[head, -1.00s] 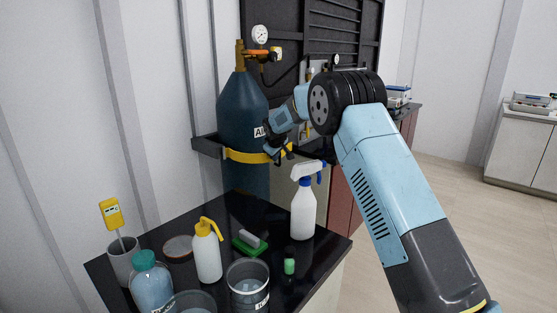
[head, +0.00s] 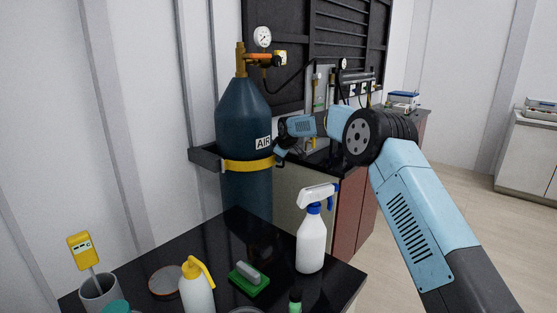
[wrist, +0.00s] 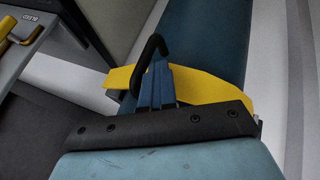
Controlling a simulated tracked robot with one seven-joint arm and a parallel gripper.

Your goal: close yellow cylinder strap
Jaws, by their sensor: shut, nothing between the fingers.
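The dark blue gas cylinder (head: 245,115), labelled AIR, stands upright against the wall. The yellow strap (head: 248,166) runs across its front at about mid-height. My gripper (head: 281,157) is at the strap's right end, beside the cylinder. In the wrist view my gripper (wrist: 158,85) is shut and empty, its blue fingers in front of the yellow strap (wrist: 212,92), with the cylinder (wrist: 205,35) behind. A black hooked piece (wrist: 150,50) shows at the fingertips. I cannot tell whether the fingers touch the strap, or whether its right end is fastened.
A black-topped table (head: 225,235) stands in front, holding a white spray bottle (head: 311,240), a yellow-topped bottle (head: 197,288) and a green brush (head: 248,279). A dark wall bracket (head: 205,156) is left of the cylinder. A cabinet (head: 352,205) stands right of it. Open floor lies right.

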